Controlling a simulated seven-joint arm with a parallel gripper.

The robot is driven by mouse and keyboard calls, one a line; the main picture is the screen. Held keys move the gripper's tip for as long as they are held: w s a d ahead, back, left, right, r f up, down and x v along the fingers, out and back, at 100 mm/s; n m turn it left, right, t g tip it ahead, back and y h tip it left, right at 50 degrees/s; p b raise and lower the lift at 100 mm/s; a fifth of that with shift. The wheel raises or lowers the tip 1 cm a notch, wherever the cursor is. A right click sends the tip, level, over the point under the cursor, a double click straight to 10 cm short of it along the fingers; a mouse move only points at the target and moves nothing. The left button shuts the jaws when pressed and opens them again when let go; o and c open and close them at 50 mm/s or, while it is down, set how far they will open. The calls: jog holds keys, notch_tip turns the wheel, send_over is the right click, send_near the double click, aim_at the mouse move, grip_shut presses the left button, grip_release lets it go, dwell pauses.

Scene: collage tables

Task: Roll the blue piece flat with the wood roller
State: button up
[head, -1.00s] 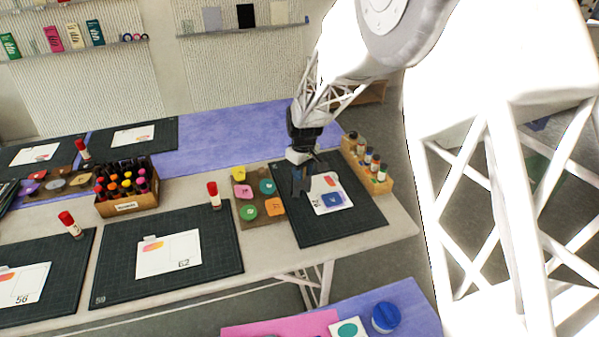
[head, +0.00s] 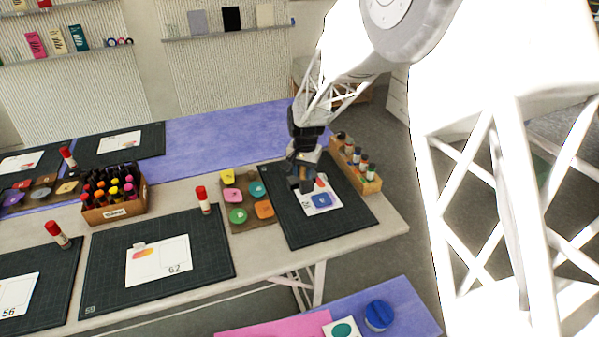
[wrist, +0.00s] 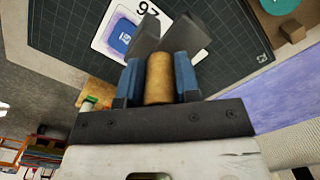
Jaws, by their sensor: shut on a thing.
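The blue piece (head: 321,201) lies on a white printed card (head: 308,208) on the right-hand dark cutting mat (head: 345,226). In the wrist view the blue piece (wrist: 121,38) shows on the card beyond the fingers, to their left. My gripper (head: 302,183) is over the mat just left of the blue piece. It is shut on the wood roller (wrist: 159,78), a tan cylinder between the blue finger pads. The roller appears above the card and apart from the blue piece; the exact height cannot be told.
A wooden rack of bottles (head: 356,173) stands at the mat's right. A board with coloured pieces (head: 246,213) lies left of the mat. A wooden box of markers (head: 115,213) and a red-capped stick (head: 203,200) stand farther left. The mat's front part is clear.

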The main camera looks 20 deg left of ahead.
jog(key=m, duration=0.3)
jog(key=d+m, duration=0.1)
jog(key=shift+w+d+r+m, duration=0.1)
jog(key=shift+w+r+m, duration=0.05)
jog(key=shift+w+m, duration=0.15)
jog(key=m, duration=0.1)
jog(key=d+m, duration=0.1)
jog(key=m, duration=0.2)
jog(key=shift+w+d+r+m, duration=0.1)
jog(key=shift+w+d+m, duration=0.05)
jog(key=shift+w+m, duration=0.2)
jog(key=m, duration=0.3)
jog(key=d+m, duration=0.1)
jog(key=m, duration=0.2)
jog(key=d+m+y, duration=0.1)
jog(key=m, duration=0.2)
jog(key=shift+w+d+r+m, duration=0.2)
jog(key=shift+w+r+m, duration=0.05)
jog(key=shift+w+m, duration=0.15)
jog(key=shift+f, duration=0.2)
jog(key=shift+f, duration=2.4)
jog(key=shift+f, duration=0.5)
